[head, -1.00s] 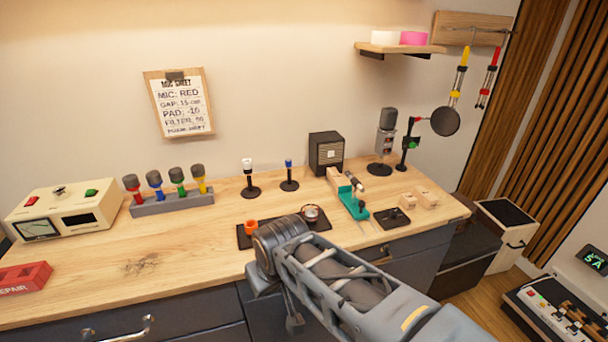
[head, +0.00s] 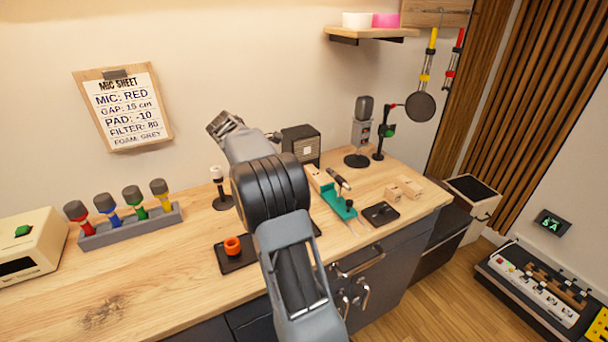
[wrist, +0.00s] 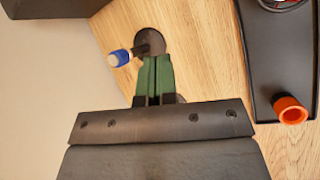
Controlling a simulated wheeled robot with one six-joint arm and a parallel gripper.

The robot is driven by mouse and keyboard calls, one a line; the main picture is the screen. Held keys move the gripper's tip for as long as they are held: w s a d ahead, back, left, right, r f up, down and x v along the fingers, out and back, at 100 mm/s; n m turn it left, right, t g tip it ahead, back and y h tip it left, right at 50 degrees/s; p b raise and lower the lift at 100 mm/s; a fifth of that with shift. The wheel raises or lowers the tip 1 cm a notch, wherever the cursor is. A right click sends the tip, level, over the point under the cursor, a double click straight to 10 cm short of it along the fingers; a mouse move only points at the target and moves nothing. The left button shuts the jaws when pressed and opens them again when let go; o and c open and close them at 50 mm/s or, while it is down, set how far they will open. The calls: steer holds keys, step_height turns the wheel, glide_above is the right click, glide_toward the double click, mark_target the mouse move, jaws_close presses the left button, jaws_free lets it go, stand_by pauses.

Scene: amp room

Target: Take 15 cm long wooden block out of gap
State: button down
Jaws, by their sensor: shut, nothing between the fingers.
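A long pale wooden piece (head: 315,178) lies beside the teal stand (head: 335,200) at the right of the bench. I cannot tell whether it is the 15 cm block or whether it sits in a gap. Two smaller pale wooden blocks (head: 392,193) and (head: 410,186) lie farther right. My gripper (head: 222,124) is raised in front of the wall, left of and well apart from these pieces. In the wrist view its green fingers (wrist: 154,80) are shut and empty, pointing toward a small blue-tipped stand (wrist: 120,58).
A grey microphone (head: 366,110) and a red-and-green stand (head: 388,130) stand behind the blocks. A black speaker box (head: 300,143) is behind my arm. The left bench front is clear.

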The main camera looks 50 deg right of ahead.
mark_target(310, 176)
steer(key=d+f+n+g, duration=0.1)
steer(key=d+f, duration=0.3)
steer(key=d, duration=0.2)
steer(key=d+f+n+h, duration=0.1)
steer(key=d+f, duration=0.3)
steer(key=d, duration=0.2)
steer(key=d+f+n+g+h, duration=0.1)
steer(key=d+f, duration=0.3)
steer(key=d, duration=0.2)
steer(key=shift+s+d+f+g+p, duration=0.1)
steer(key=shift+d+f+g+p, duration=0.2)
steer(key=shift+d+p, duration=0.05)
steer(key=shift+r+n, duration=0.1)
steer(key=shift+n, duration=0.2)
